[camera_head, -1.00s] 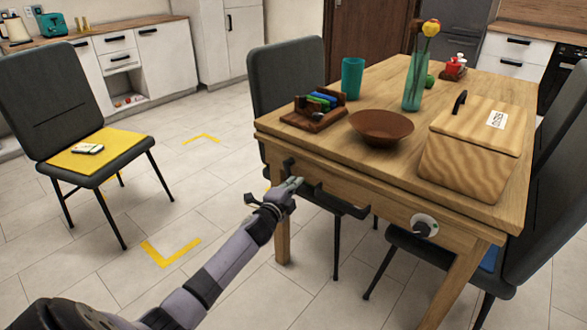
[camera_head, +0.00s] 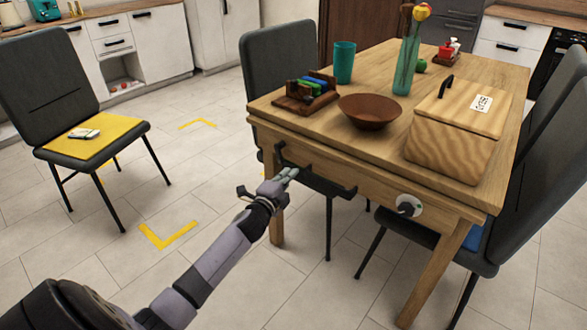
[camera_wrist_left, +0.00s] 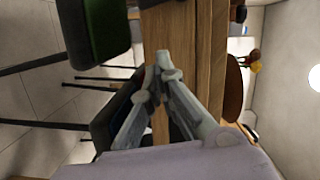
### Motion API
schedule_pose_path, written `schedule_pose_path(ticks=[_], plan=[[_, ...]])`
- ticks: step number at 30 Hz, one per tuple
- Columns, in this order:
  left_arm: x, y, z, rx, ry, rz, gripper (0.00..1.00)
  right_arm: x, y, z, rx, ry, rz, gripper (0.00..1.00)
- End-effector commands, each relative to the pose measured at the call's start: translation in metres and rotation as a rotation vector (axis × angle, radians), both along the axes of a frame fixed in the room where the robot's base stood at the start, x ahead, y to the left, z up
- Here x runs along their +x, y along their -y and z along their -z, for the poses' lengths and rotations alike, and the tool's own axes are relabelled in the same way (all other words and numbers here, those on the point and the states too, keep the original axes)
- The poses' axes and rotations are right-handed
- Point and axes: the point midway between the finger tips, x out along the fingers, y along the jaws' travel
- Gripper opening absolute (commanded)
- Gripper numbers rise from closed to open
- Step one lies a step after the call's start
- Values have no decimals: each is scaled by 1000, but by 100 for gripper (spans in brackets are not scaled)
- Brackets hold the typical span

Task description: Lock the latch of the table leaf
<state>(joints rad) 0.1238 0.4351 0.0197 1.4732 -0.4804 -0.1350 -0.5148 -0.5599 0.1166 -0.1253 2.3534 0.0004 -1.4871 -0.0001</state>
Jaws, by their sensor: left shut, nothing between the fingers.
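The wooden table (camera_head: 330,112) has a front panel below its top. A round pale plate with a dark knob (camera_head: 409,205), which may be the latch, is on the right part of this front. My right gripper is not in view.
On the table are a wooden box (camera_head: 455,145), a brown bowl (camera_head: 370,113), a teal cup (camera_head: 344,62), a vase (camera_head: 406,68) and a small rack (camera_head: 305,104). Dark chairs (camera_head: 285,68) surround it. Another chair (camera_head: 58,80) with a yellow cushion stands left. Floor between is clear.

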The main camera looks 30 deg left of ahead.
Motion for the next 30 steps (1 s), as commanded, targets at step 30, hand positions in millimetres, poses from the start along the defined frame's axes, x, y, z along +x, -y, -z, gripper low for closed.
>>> schedule_pose_path(ticks=[30], plan=[[-61, 10, -5, 0, 2, 1, 0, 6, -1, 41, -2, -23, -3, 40]])
